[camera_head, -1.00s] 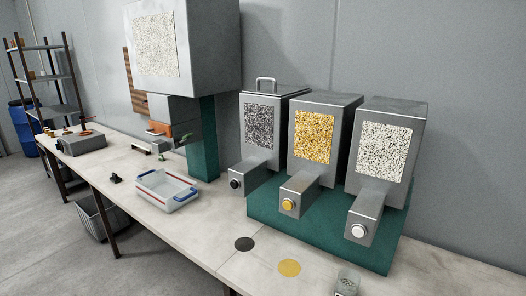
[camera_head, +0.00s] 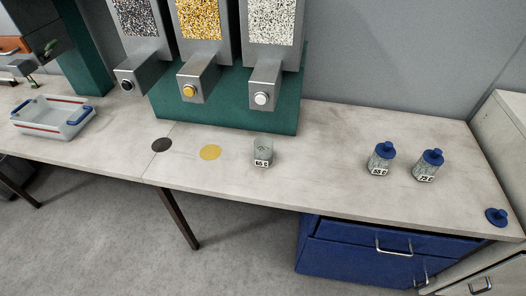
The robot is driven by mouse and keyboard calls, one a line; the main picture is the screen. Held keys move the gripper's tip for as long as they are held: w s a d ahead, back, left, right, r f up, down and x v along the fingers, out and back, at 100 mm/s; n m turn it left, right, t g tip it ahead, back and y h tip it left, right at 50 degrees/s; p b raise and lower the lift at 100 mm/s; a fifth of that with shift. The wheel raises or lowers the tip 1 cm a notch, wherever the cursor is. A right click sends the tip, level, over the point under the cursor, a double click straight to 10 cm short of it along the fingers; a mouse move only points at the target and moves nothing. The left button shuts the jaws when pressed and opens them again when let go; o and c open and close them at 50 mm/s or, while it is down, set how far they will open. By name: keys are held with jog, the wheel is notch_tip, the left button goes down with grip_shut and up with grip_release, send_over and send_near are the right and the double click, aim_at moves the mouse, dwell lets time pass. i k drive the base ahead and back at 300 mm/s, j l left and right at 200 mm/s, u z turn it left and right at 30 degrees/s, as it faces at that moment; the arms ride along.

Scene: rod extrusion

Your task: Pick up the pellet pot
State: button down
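A small clear pot (camera_head: 262,151) with a white label, which looks like "65 C", stands upright and without a lid on the table. It is below the dispenser with the white button, right of a yellow disc mark (camera_head: 210,153). Two similar jars with blue lids stand further right, one labelled "55 C" (camera_head: 381,158) and one that looks like "75 C" (camera_head: 428,164). My gripper is not in view. Whether the open pot holds anything is too small to tell.
Three dispensers with black, yellow and white pellets stand behind, on a green base (camera_head: 225,112). A dark disc mark (camera_head: 161,144) and a white tray (camera_head: 50,121) are left. A loose blue lid (camera_head: 497,217) lies far right. The table (camera_head: 320,165) between pot and jars is clear.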

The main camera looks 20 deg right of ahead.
aim_at(263, 146)
jog(key=i+j+z, duration=0.2)
jog(key=j, duration=0.15)
jog(key=i+j+z, duration=0.2)
jog(key=j, duration=0.2)
jog(key=j+z, duration=0.2)
jog(key=j, duration=0.2)
